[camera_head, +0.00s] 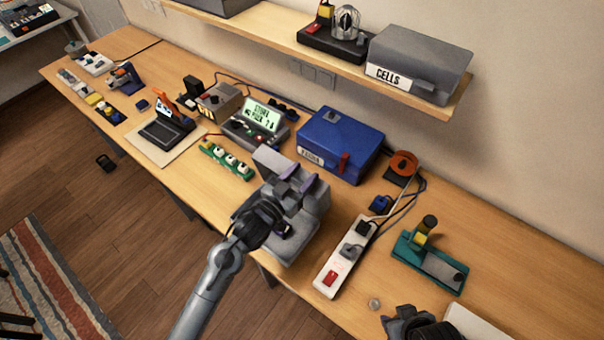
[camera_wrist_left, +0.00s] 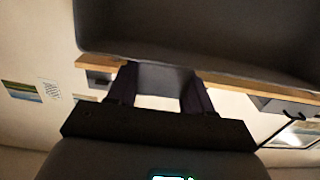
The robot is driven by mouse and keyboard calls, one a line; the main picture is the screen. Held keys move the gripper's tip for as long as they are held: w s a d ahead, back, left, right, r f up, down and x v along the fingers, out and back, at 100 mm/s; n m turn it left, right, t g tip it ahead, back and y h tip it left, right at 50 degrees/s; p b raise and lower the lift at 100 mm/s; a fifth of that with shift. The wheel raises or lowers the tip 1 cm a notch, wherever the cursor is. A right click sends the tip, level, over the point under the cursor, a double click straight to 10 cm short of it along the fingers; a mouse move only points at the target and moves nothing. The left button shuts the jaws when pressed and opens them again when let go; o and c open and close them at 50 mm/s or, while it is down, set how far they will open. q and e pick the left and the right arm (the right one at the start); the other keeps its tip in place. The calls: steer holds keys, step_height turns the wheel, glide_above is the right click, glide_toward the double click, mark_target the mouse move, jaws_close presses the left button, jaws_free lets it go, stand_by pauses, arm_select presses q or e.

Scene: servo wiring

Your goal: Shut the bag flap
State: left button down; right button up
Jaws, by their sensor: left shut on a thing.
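The grey bag (camera_head: 308,232) sits at the front edge of the bench, partly hidden by my left arm. Its grey flap (camera_head: 270,160) appears raised at the bag's far side. My left gripper (camera_head: 297,187) is over the bag, its dark purple fingers shut on the flap's edge. In the left wrist view, a grey piece of the flap (camera_wrist_left: 165,78) shows between the two fingers, and a large dark grey surface fills the top. A dark shape at the bottom right, apparently my right gripper (camera_head: 405,322), is cut off by the frame; its fingers are unclear.
A blue box (camera_head: 340,140) stands behind the bag. A white power strip (camera_head: 346,258) lies to the right, with a teal stand (camera_head: 430,262) beyond it. A shelf (camera_head: 370,72) overhangs the back.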

arm_select(q)
steer(key=shift+s+a+f, duration=0.1)
steer(key=shift+f, duration=0.5)
steer(key=c, duration=0.9)
jaws_free()
steer(key=o, duration=0.4)
steer(key=shift+r, duration=0.1)
steer(key=shift+r, duration=0.25)
steer(key=v, duration=1)
steer(key=shift+s+a+b, duration=0.1)
steer(key=shift+s+b, duration=0.25)
steer(key=shift+b, duration=0.05)
